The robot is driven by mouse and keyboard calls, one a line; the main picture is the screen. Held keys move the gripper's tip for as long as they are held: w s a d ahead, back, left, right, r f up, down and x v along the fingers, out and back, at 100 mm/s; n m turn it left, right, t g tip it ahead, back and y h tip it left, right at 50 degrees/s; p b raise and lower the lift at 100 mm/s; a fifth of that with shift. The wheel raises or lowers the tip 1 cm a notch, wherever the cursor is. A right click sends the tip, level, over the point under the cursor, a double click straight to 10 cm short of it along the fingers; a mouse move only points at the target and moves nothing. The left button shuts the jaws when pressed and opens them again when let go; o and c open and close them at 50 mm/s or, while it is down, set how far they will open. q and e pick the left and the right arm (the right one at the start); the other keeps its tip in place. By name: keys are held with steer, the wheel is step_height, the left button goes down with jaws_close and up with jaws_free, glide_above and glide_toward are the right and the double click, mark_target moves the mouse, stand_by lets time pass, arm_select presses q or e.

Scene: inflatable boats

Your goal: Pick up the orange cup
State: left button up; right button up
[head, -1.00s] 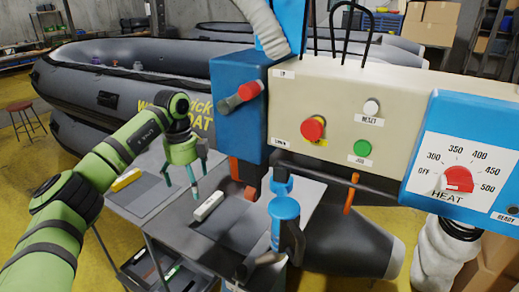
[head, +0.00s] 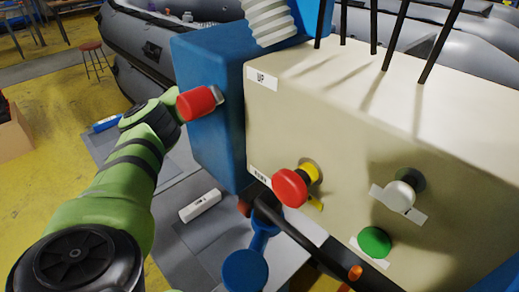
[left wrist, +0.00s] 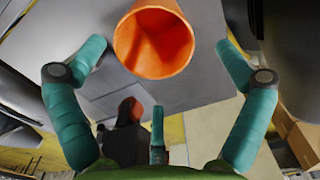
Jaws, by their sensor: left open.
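The orange cup (left wrist: 155,40) shows in the left wrist view at the top middle, its round opening facing the camera. My left gripper (left wrist: 160,62) is open, with teal fingers spread to the left and right of the cup and a third finger below it. No finger visibly closes on the cup. The cup does not show in the head view. My right gripper is in neither view.
A cream control panel (head: 330,130) with buttons and a blue box (head: 215,115) fill much of the head view, close to my left arm. A white block (head: 200,206) lies on the grey table. Grey inflatable boats (head: 150,45) stand behind. Yellow floor is open at left.

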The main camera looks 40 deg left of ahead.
arm_select(q)
steer(key=f, duration=0.1)
steer(key=f+p, duration=0.1)
steer(key=f, duration=0.1)
steer(key=f+p, duration=0.1)
steer(key=f, duration=0.1)
steer(key=shift+s+a+f, duration=0.1)
steer(key=shift+s+a, duration=0.1)
steer(key=shift+a, duration=0.2)
steer(key=shift+f, duration=0.1)
steer(key=shift+c, duration=0.4)
steer(key=c, duration=1)
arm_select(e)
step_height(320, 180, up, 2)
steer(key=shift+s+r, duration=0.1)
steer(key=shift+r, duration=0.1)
arm_select(q)
steer(key=shift+o, duration=0.2)
